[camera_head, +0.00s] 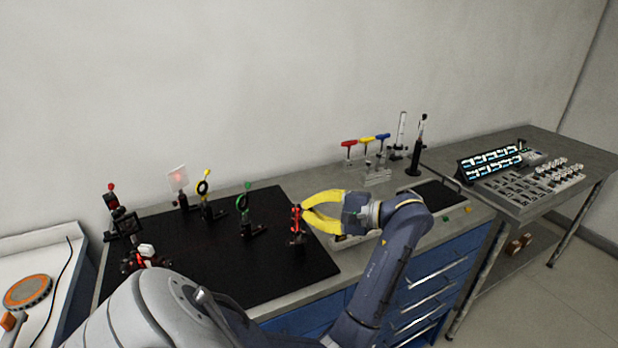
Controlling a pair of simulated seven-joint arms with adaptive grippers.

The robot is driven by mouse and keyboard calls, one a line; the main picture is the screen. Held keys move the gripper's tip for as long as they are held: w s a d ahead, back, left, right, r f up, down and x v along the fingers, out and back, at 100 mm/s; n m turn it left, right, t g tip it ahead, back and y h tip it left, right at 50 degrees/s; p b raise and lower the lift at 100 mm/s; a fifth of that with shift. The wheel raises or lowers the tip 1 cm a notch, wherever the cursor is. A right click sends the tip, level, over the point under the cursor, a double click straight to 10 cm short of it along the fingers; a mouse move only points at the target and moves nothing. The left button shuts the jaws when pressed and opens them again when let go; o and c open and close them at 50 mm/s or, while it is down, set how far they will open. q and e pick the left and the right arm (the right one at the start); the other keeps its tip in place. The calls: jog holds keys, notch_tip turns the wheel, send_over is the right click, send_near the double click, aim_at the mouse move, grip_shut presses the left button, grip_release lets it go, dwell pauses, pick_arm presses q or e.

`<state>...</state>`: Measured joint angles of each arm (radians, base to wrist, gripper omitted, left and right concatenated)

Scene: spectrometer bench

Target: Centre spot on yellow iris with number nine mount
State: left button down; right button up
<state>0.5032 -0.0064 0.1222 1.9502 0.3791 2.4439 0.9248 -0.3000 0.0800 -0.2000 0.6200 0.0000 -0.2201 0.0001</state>
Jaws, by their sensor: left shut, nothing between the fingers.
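The yellow iris (203,188) is a ring on a dark post near the back of the black breadboard (190,262). A white card (177,177) behind and left of it carries a faint red spot. A red-topped mount (297,226) stands at the board's right edge. My left gripper (304,213) has yellow fingers and comes in from the right with its tips at that mount's upper part; it is shut with nothing held, and contact cannot be told. No number nine is legible on any mount. My right gripper is not in view.
A green iris (243,203) stands between the yellow iris and the red mount. Dark mounts with red parts (125,224) (137,261) stand at the left. Red, yellow and blue-handled keys (366,140) stand at the back right. A side table (450,158) holds trays.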

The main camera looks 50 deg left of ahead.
pick_arm(q)
jog(key=c, duration=1.4)
grip_release()
jog(key=shift+o, duration=0.2)
